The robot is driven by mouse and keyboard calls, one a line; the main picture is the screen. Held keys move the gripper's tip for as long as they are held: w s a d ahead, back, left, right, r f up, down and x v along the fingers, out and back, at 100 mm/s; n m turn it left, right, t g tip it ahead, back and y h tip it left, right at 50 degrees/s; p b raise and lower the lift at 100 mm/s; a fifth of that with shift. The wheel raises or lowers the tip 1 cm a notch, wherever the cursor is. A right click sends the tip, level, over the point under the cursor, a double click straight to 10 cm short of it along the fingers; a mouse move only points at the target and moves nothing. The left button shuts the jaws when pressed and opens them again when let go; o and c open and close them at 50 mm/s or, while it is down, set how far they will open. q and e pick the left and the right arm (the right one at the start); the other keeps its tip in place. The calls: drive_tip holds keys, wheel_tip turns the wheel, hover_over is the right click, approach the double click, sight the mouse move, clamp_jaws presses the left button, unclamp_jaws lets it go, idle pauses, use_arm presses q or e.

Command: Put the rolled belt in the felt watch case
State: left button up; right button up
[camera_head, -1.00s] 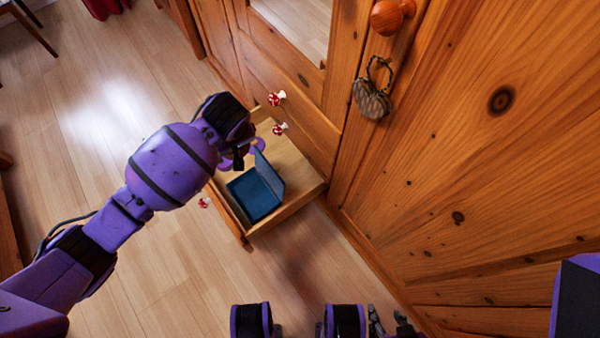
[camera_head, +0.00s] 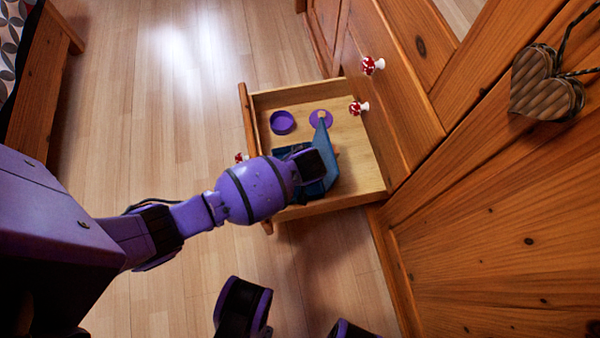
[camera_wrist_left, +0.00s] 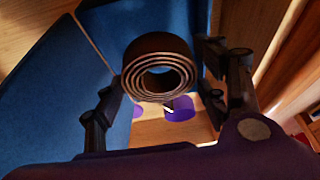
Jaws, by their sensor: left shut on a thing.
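The felt watch case (camera_head: 325,150) is blue and stands open in the pulled-out drawer; my left wrist covers much of it in the head view. In the left wrist view its blue felt panels (camera_wrist_left: 40,95) spread behind and left of the belt. The rolled belt (camera_wrist_left: 160,50) is a dark brown coil, end-on to the wrist camera. My left gripper (camera_wrist_left: 163,82) is shut on it, one finger on each side. The belt appears over or beside the case; its height above it is unclear. The head view hides the belt and fingertips.
The wooden drawer (camera_head: 362,140) also holds a purple round dish (camera_head: 282,122) and a purple disc with a knob (camera_head: 321,118), behind the case. The wardrobe front (camera_head: 480,220) rises at the right, with a hanging heart (camera_head: 545,82). Open floor (camera_head: 190,110) lies left.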

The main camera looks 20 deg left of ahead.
use_arm(q)
wheel_tip(320, 180, down, 5)
drive_tip(key=b, duration=0.2)
drive_tip(key=shift+b, duration=0.3)
drive_tip(key=shift+f, duration=0.1)
drive_tip(key=shift+d, duration=0.1)
drive_tip(key=o, duration=1.3)
